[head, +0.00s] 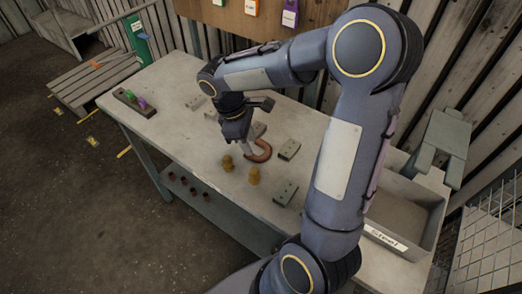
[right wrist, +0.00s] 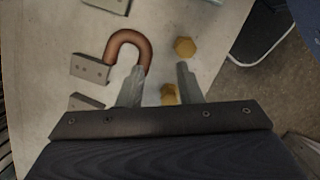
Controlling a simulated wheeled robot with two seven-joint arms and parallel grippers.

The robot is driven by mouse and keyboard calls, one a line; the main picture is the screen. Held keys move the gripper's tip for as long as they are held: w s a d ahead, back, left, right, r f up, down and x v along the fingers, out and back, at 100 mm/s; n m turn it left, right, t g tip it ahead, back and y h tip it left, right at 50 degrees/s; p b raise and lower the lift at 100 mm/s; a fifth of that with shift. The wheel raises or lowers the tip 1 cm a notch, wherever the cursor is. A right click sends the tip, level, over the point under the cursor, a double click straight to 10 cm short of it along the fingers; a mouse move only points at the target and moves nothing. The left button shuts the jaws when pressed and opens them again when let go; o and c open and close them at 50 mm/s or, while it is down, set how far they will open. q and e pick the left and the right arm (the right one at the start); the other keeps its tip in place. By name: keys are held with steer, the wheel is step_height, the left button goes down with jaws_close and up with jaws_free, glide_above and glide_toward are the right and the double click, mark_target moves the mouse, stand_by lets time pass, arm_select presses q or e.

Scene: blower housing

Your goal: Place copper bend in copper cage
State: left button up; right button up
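The copper bend (head: 262,153), a brown U-shaped pipe, lies on the workbench (head: 168,110). In the right wrist view the bend (right wrist: 128,38) has its curve toward the top, and the left fingertip overlaps or adjoins one leg; I cannot tell if they touch. My right gripper (head: 251,140) is above the bench at the bend. In the right wrist view its two fingers (right wrist: 161,72) are apart with no object clearly held between them. A wire mesh cage (head: 487,238) is partly in view at the lower right; no copper label shows on it. My left gripper is not in view.
Two brass fittings (head: 253,176) and several grey drilled blocks (head: 285,193) lie near the bend. A grey bin (head: 398,243) labelled "Steel" stands at the bench's right end. A grey-green object (head: 446,137) stands behind it. My right arm hides part of the bench.

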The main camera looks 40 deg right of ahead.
mark_target(257, 155)
steer(key=shift+n+g+h, duration=0.5)
steer(key=shift+n+h, duration=0.1)
steer(key=shift+n, duration=0.3)
steer(key=w+f, duration=0.1)
steer(key=w+d+f, duration=0.1)
steer(key=w+f, duration=0.1)
steer(key=shift+f, duration=0.25)
steer(key=p+x, duration=0.2)
steer(key=x, duration=0.5)
steer(key=shift+d+f, duration=0.1)
steer(key=shift+d, duration=0.1)
steer(key=shift+w, duration=0.1)
jaws_close()
